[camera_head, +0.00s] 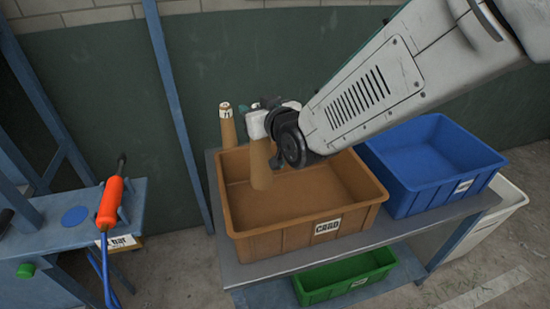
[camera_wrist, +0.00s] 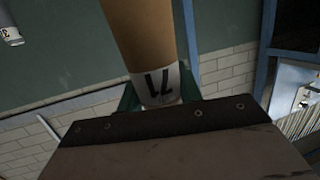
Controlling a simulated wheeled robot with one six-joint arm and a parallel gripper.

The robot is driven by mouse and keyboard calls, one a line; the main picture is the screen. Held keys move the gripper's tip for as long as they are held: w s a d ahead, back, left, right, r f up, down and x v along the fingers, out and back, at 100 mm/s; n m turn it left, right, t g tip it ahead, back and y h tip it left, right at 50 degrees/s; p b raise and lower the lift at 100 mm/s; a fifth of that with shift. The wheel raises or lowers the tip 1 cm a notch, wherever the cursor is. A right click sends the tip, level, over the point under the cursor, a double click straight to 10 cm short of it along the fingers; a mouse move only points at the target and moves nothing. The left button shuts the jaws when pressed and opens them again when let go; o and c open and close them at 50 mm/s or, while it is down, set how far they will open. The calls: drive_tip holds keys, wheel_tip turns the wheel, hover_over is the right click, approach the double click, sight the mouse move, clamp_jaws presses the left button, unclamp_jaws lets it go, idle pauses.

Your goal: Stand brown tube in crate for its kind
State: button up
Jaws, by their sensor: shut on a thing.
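My gripper (camera_head: 262,122) is shut on a brown tube (camera_head: 261,165) near its top. The tube hangs about upright, its lower end over or inside the back left of a brown crate (camera_head: 290,238) labelled CARD. I cannot tell whether it touches the crate floor. In the wrist view the tube (camera_wrist: 143,35) sits between the green fingers, and its white end band reads 71. Part of the tube's top is hidden by my gripper in the head view.
Another brown tube (camera_head: 228,128) with a white band stands at the crate's back left; its foot is hidden. A blue crate (camera_head: 430,165) stands right of the brown one. A green crate (camera_head: 345,277) is on the lower shelf. An orange-handled tool (camera_head: 110,203) is on the left bench.

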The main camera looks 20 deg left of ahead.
sight(261, 149)
wheel_tip(261, 149, down, 3)
drive_tip(key=shift+w+d+f, duration=0.15)
drive_tip(key=shift+f, duration=1.75)
drive_tip(key=shift+f, duration=0.55)
drive_tip(key=o, duration=1.2)
